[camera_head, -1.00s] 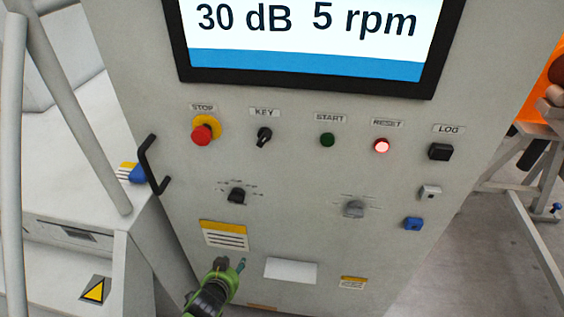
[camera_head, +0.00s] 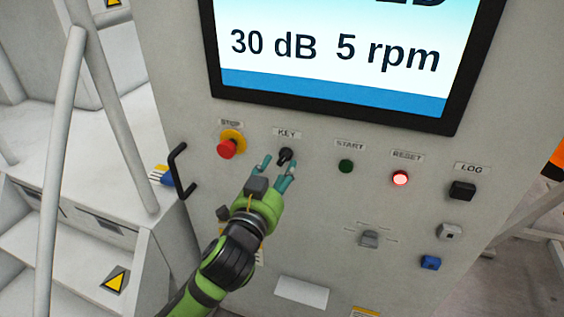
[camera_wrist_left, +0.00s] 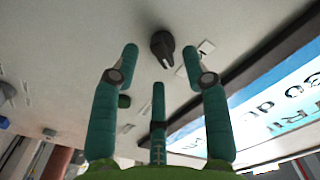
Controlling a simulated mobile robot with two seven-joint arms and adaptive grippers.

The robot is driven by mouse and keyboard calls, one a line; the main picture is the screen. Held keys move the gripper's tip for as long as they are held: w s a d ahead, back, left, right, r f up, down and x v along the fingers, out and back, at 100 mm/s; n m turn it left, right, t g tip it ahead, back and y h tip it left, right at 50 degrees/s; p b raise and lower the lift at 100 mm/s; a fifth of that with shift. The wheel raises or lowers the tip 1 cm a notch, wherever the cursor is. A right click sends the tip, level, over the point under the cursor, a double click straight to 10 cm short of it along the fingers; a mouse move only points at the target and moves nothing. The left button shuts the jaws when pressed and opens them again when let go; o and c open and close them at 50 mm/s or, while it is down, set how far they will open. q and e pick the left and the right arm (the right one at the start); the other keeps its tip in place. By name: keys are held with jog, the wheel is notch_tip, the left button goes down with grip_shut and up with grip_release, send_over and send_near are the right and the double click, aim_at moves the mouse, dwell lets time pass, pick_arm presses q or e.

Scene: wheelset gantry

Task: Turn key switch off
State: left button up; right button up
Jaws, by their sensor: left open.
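The key switch (camera_head: 285,156) is a small black knob under the KEY label on the grey control panel. In the left wrist view the key switch (camera_wrist_left: 163,46) lies just beyond and between my open fingertips, with no contact visible. My left gripper (camera_head: 277,168) is green with teal fingers and is open in front of the key, reaching up from below. In the left wrist view the gripper (camera_wrist_left: 160,60) shows its teal fingers spread on both sides, with a further finger low in the middle. My right gripper is not in view.
A red stop button (camera_head: 227,148) with a yellow collar sits left of the key. A green start button (camera_head: 346,166) and a lit reset button (camera_head: 400,178) sit right. A black handle (camera_head: 180,170) sticks out at the panel's left edge. The screen (camera_head: 335,60) is above.

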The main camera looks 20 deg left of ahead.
pick_arm(q)
jog(key=shift+w+d, duration=0.1)
jog(key=shift+w, duration=0.95)
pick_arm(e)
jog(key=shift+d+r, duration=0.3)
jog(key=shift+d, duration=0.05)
pick_arm(q)
grip_shut()
